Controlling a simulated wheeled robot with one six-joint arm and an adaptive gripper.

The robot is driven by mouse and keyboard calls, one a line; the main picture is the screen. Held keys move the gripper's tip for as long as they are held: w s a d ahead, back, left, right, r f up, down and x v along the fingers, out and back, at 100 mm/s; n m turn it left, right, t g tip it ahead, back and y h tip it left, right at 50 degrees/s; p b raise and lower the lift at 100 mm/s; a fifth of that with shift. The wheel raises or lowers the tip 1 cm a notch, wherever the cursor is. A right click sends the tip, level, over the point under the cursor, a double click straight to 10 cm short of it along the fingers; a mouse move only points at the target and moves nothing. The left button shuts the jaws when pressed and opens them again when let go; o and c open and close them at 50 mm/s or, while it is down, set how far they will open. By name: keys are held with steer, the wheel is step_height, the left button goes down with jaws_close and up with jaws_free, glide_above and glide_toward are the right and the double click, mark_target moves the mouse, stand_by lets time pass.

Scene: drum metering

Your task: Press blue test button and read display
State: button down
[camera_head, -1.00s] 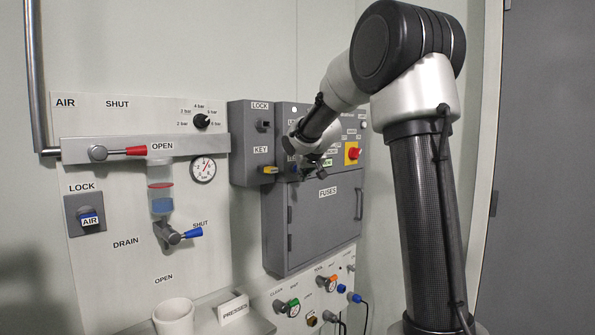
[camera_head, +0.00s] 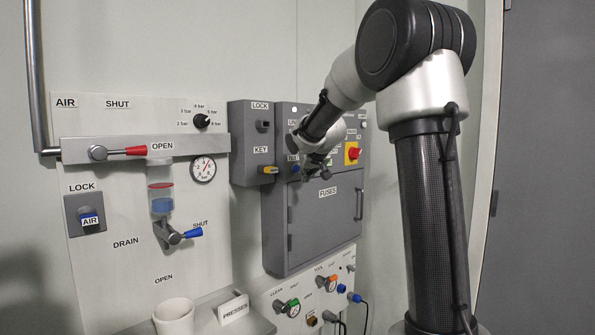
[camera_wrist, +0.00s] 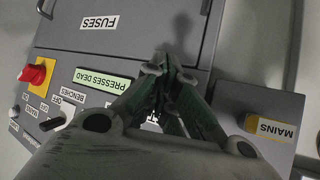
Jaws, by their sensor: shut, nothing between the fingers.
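The blue test button (camera_head: 295,169) shows on the grey control box, just left of my gripper (camera_head: 314,174). In the wrist view my gripper (camera_wrist: 164,68) is shut and empty, its fingertips together near the panel. It hides the button there and covers most of a white label beside it. I cannot tell whether any part of it touches the panel. The display (camera_wrist: 103,80) is a pale green strip reading "PRESSES DEAD", upside down in the wrist view. In the head view my gripper and wrist cover it.
A red knob on a yellow plate (camera_head: 353,153) sits right of my gripper. The FUSES door (camera_head: 325,220) is below, with a handle on its right. A yellow MAINS key tag (camera_wrist: 272,127) hangs close by. A drain valve and cup (camera_head: 174,316) stand left.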

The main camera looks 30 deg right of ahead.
steer(key=s, duration=0.1)
steer(key=s+d, duration=0.1)
steer(key=s, duration=0.2)
steer(key=shift+s+d, duration=0.35)
stand_by(0.8)
steer(key=s+f+g, duration=0.3)
steer(key=s+f, duration=0.3)
steer(key=f, duration=0.1)
steer(key=s+a+f+g, duration=0.1)
steer(key=s+a, duration=0.2)
steer(key=s, duration=0.7)
steer(key=s+a+f+n+g+y, duration=0.1)
steer(key=s+a, duration=0.2)
steer(key=s, duration=0.8)
steer(key=s+a+f+n+g+y, duration=0.1)
steer(key=s+a, duration=0.3)
steer(key=s, duration=0.7)
steer(key=shift+f, duration=0.4)
